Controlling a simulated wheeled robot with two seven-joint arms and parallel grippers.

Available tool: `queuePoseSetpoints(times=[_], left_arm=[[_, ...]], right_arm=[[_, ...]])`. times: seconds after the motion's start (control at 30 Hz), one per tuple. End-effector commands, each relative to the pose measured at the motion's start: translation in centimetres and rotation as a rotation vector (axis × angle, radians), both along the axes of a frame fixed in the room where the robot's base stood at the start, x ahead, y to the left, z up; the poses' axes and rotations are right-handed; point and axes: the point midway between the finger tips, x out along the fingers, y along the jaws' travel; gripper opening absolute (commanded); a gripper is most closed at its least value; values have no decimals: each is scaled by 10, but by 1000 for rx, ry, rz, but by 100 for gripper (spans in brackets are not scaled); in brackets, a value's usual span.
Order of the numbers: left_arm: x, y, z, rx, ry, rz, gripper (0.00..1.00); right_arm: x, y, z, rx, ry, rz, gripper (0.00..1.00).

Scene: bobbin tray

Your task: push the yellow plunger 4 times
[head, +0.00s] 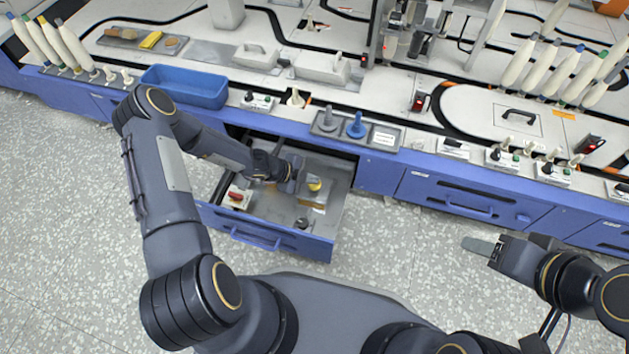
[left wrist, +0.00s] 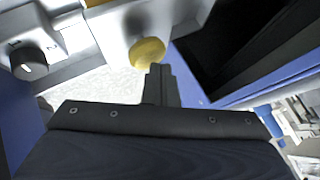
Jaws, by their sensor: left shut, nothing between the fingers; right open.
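The yellow plunger (head: 314,184) stands inside the open drawer, towards its right side. It also shows in the left wrist view as a round yellow cap (left wrist: 147,52) just beyond my fingertips. My left gripper (head: 296,180) reaches down into the drawer, just left of the plunger. Its fingers are shut together with nothing between them, as the left wrist view shows too (left wrist: 159,72). I cannot tell whether the fingertips touch the plunger. My right gripper (head: 480,246) is open and empty over the floor at the right, far from the drawer.
The open drawer (head: 321,246) has a blue front and also holds a red button box (head: 237,197) and a dark knob (head: 301,223). Above it, the bench carries a blue bin (head: 185,86) and a grey tray (head: 377,127) with grey and blue pegs. The floor around my right gripper is clear.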

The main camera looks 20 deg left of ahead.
Motion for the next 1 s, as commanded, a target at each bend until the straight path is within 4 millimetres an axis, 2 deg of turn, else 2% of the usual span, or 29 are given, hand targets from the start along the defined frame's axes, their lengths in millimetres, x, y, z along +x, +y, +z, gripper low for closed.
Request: queuePoseSetpoints(times=[0.57,1.0], left_arm=[[0,1,-9,3,2,1,0],[-1,1,-2,4,3,1,0]], right_arm=[[0,0,-4,0,0,0,52],[0,0,3,0,0,0,52]])
